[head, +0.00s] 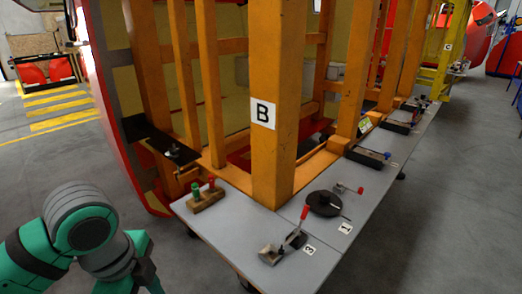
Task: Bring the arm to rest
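My arm (85,235), green and dark grey, shows at the lower left of the head view, on the near left side of the grey work surface (215,225). The arm's end runs out of the bottom of the picture. My gripper is not visible, so I cannot see whether it holds anything. The arm appears apart from the frame and the work surface.
An orange frame post marked B (265,160) stands on the surface. A wooden block with red and green pegs (205,195), a red-handled clamp (285,240) and a black disc (323,203) lie on it. Grey floor (430,220) is open at right; yellow stripes (60,105) mark the left floor.

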